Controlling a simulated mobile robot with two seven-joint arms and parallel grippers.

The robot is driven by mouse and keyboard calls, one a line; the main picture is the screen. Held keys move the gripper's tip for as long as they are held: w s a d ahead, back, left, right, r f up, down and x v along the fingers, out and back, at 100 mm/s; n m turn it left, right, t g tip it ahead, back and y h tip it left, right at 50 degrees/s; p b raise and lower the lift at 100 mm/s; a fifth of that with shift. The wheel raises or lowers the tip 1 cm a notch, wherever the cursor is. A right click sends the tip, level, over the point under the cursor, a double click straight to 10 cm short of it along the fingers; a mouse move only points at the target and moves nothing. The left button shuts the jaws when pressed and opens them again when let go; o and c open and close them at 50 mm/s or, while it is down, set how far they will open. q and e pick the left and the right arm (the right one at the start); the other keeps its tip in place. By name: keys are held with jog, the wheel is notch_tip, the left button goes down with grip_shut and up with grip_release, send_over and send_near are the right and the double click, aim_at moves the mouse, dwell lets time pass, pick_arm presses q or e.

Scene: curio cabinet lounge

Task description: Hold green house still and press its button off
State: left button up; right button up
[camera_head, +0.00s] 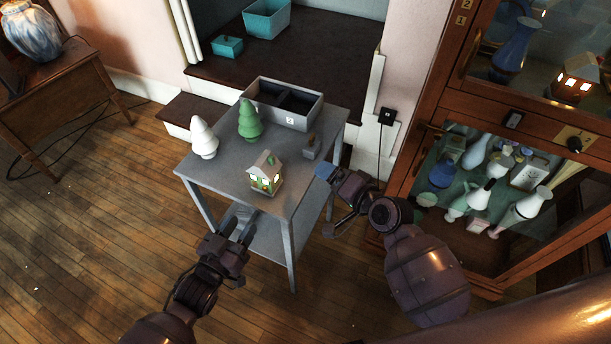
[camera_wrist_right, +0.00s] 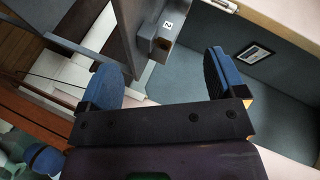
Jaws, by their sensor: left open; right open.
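The green house (camera_head: 265,177) stands upright near the front of the grey table, its windows glowing yellow. A small green piece sits on its pale roof; I cannot tell whether this is the button. My left gripper (camera_head: 239,226) is open and empty at the table's front edge, in front of the house and a little left, apart from it. My right gripper (camera_head: 327,199) is open by the table's right edge, to the right of the house and apart from it. Its blue fingertips are spread with nothing between them in the right wrist view (camera_wrist_right: 163,76). The house is not recognisable there.
A glass-fronted wooden cabinet (camera_head: 487,258) rises at the right.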

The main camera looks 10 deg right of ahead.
aim_at(270, 165)
jog(key=w+a+m+y, duration=0.2)
jog(key=a+m, duration=0.3)
jog(key=m, duration=0.1)
jog(key=w+a+r+m+g+y, duration=0.1)
jog(key=w+a+m+y, duration=0.1)
jog(key=a+m, duration=0.3)
jog(key=w+a+r+m+g+y, duration=0.1)
jog(key=w+a+m+y, duration=0.1)
jog(key=a+m, duration=0.3)
jog(key=shift+w+a+m+y, duration=0.2)
jog(key=shift+w+m+y, duration=0.15)
jog(key=shift+m+y, duration=0.55)
jog(key=c, duration=1.4)
jog(key=shift+o, duration=0.2)
pick_arm(q)
grip_shut()
